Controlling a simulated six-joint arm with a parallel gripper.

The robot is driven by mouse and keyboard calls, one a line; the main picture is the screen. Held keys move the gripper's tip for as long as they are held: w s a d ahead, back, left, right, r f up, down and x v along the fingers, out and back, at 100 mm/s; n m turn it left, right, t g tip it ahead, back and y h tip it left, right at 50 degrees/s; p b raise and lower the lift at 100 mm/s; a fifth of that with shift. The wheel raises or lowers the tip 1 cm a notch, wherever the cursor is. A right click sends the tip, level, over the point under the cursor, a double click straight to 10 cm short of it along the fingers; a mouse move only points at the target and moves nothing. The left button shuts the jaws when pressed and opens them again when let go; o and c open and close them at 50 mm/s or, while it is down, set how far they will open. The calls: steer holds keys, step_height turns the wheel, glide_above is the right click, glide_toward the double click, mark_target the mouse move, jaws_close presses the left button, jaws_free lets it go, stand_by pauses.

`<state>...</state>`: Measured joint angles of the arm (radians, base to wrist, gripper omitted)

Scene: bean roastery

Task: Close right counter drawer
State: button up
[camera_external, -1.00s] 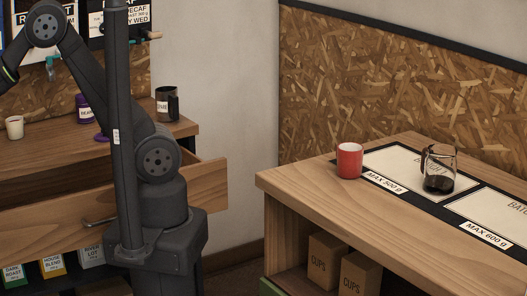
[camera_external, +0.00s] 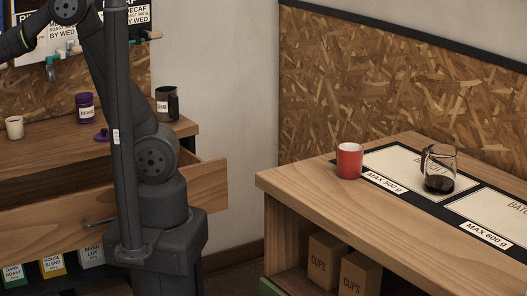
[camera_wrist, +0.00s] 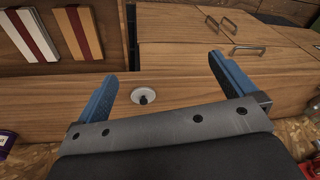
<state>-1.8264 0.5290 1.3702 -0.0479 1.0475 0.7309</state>
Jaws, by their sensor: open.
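A wooden counter drawer (camera_external: 50,222) stands pulled out from the back-left counter in the external view. Its front has a metal handle (camera_external: 98,222), and my arm hides part of it. In the wrist view, wooden drawer fronts with metal handles (camera_wrist: 248,50) show at the upper right; I cannot tell which of them is the right drawer. My gripper (camera_wrist: 162,68) has two blue fingers spread wide apart, with nothing between them. It is outside the external view.
Coffee bags (camera_external: 52,266) stand below. The right table holds a red mug (camera_external: 349,160) and a glass carafe (camera_external: 439,170).

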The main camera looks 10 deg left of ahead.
steer(key=shift+w+a+r, duration=0.15)
steer(key=shift+w+r, duration=0.15)
steer(key=shift+w, duration=0.05)
